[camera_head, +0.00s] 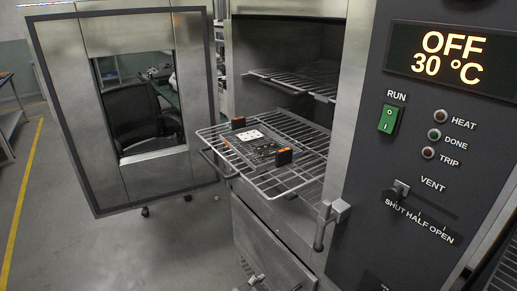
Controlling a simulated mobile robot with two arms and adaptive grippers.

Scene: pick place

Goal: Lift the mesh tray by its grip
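A wire mesh rack (292,186) sticks out of the open oven chamber, with a bar along its front edge. On it lies a flat, dark tray-like piece (262,149) with small light and dark patterns on top. A black block with an orange top (238,122) stands at its far left end, and a similar block (283,157) stands at its near right end. They look like grips, but I cannot tell for sure. Neither of my grippers is clearly in view, and nothing is seen touching the rack or the dark piece.
The oven door (185,95), with a window, stands open at the left. A second wire shelf (300,80) is inside the chamber. A latch handle (325,222) juts out beside the rack. The control panel (440,140) reads OFF, 30 °C. Floor at the left is clear.

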